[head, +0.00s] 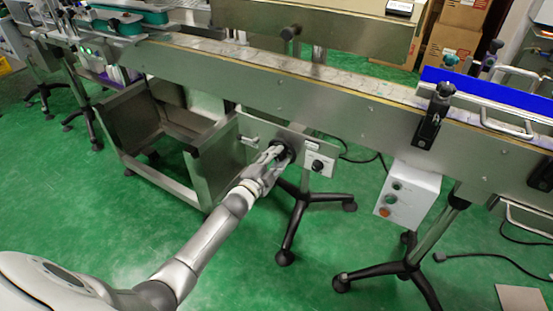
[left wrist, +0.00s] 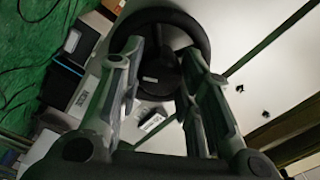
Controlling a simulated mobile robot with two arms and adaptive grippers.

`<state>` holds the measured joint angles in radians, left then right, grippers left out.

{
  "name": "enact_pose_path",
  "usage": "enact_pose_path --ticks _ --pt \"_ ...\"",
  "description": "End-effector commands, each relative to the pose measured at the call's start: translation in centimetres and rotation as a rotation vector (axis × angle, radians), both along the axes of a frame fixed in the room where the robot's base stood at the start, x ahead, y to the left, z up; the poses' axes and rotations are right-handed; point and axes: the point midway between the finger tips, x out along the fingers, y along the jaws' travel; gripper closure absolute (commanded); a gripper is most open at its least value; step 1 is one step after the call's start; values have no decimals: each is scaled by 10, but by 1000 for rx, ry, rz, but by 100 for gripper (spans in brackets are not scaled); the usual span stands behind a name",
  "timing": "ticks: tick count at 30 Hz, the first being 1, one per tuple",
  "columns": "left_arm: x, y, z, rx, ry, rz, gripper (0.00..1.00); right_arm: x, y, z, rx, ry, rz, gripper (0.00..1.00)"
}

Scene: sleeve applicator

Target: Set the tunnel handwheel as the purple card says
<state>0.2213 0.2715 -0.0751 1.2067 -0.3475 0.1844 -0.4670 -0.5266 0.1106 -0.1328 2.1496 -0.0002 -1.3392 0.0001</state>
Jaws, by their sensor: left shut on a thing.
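My left gripper (head: 277,154) reaches the steel panel under the conveyor, its fingers at a dark round handwheel (head: 289,150). In the left wrist view the handwheel (left wrist: 196,20) is a black ring with a dark hub. The two fingers of my left gripper (left wrist: 164,52) lie on either side of the hub and are shut on the wheel. The fingers hide part of the wheel. I cannot make out a purple card in either view. My right gripper is not in view.
A small black knob (head: 317,165) sits on the panel just right of the handwheel. A grey control box (head: 408,193) with buttons hangs further right. The conveyor (head: 270,68) runs above. Black stand legs (head: 290,225) stand on the green floor, with cables to the right.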

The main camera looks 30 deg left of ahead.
Motion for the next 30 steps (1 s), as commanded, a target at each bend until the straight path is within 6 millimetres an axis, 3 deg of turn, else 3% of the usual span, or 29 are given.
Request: enact_pose_path --ticks 17,18,22,30 --pt "-1 0 -2 32 2 0 92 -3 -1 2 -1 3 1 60" --pt "-1 0 -3 32 2 0 64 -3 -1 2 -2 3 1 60" --pt "-1 0 -2 31 1 0 47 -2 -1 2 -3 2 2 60" --pt "0 0 -1 31 -1 0 46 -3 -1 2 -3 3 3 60"
